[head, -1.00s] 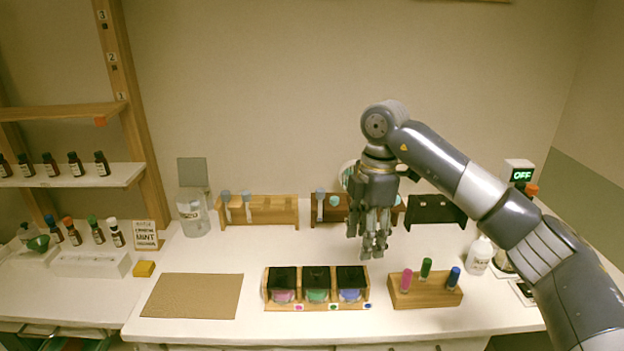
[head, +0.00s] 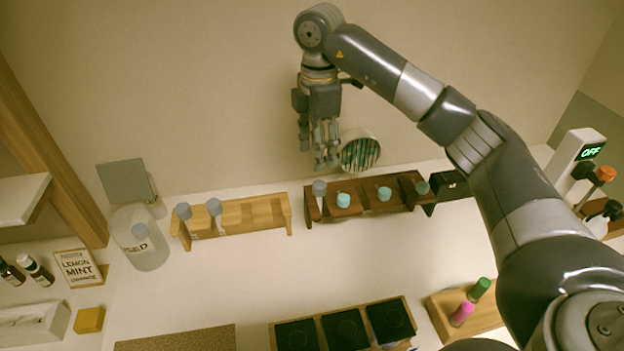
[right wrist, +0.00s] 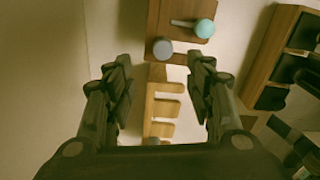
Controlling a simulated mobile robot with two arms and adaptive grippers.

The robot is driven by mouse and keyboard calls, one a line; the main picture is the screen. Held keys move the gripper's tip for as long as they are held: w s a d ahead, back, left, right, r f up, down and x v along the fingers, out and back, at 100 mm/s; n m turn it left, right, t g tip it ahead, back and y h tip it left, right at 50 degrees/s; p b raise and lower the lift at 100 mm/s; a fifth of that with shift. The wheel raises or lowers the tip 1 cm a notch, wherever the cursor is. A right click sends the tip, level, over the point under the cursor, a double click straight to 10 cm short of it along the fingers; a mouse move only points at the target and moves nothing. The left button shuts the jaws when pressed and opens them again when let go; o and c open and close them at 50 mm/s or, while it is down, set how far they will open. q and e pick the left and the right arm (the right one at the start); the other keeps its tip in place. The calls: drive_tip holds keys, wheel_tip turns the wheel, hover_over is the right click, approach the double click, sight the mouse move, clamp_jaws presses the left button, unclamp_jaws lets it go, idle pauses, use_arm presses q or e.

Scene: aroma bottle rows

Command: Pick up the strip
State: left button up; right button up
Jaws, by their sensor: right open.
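I cannot single out a lone strip. A round white cup (head: 360,152) stands at the back by the wall, with several thin pale green slats or strips showing in its mouth. My right gripper (head: 325,163) points down just left of the cup, above the left end of the dark wooden rack (head: 400,194). In the right wrist view, my right gripper (right wrist: 162,85) is open and empty. Between and beyond its fingers show a grey-topped stick (right wrist: 162,48) and the light wooden rack (right wrist: 158,105). My left gripper is out of view.
Teal-topped bottles or droppers (head: 343,200) stand in the dark rack. A light rack (head: 245,215) with grey-topped sticks is to its left. A clear jar (head: 140,238), black-lidded boxes (head: 345,328) and a wooden tube block (head: 440,310) stand around the clear middle counter.

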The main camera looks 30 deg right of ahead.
sight(320, 184)
drive_tip(key=f, duration=0.1)
drive_tip(key=s+f, duration=0.1)
drive_tip(key=f, duration=0.1)
drive_tip(key=shift+f+p, duration=0.25)
drive_tip(key=shift+p, duration=0.15)
drive_tip(key=shift+w+f, duration=0.2)
drive_tip(key=shift+f, duration=0.1)
drive_tip(key=shift+w+d+f+p, duration=0.1)
drive_tip(key=shift+f+p, duration=0.2)
wheel_tip(320, 184, down, 4)
drive_tip(key=shift+f+p, duration=0.15)
drive_tip(key=shift+p, duration=0.95)
drive_tip(key=shift+f, duration=0.25)
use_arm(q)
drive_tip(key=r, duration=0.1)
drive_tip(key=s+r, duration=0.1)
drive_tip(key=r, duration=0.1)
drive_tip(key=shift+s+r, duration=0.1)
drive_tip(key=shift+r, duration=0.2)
use_arm(e)
drive_tip(key=c, duration=1)
